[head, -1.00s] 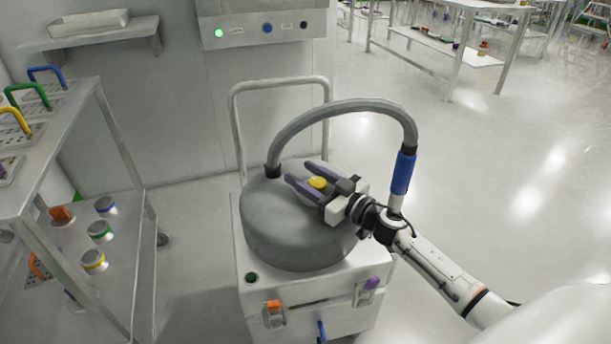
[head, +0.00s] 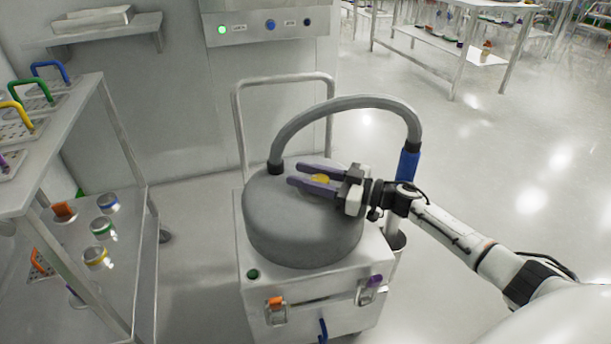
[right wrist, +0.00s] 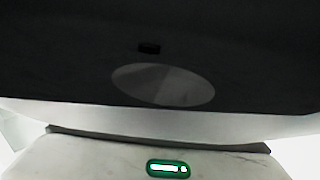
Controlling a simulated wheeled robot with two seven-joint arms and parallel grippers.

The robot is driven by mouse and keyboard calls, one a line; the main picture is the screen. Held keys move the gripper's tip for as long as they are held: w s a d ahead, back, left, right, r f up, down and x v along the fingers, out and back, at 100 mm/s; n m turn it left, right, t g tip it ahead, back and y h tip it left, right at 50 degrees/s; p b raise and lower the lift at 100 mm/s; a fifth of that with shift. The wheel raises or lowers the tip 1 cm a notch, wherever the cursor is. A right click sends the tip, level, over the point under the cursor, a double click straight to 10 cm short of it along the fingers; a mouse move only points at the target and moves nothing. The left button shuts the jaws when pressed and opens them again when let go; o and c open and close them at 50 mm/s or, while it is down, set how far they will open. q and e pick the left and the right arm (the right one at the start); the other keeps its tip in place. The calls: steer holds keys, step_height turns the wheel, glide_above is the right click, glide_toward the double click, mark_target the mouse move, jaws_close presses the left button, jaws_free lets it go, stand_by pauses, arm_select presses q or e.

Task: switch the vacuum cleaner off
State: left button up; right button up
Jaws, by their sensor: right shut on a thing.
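The vacuum cleaner is a grey round drum (head: 285,225) on a white wheeled box, with a grey hose (head: 345,103) arching from its top to a blue cuff (head: 408,165). A small round green button (head: 253,274) is on the box's top front left corner. I cannot tell whether this piece is fixed to the drum. My left gripper is out of view.
A metal rack (head: 75,140) at the left holds colored-handled items and several banded jars. A wall panel (head: 260,30) with a lit green lamp is behind the cleaner. An orange latch (head: 275,301) and a purple latch (head: 375,281) are on the box front.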

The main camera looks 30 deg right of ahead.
steer(key=o, duration=0.9)
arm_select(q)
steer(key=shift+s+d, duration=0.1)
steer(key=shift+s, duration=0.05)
arm_select(e)
steer(key=shift+o, duration=0.8)
steer(key=p+v, duration=0.2)
steer(key=v, duration=0.7)
steer(key=shift+s+d, duration=0.25)
steer(key=shift+s, duration=0.1)
steer(key=shift+s+d, duration=0.15)
steer(key=shift+s, duration=0.05)
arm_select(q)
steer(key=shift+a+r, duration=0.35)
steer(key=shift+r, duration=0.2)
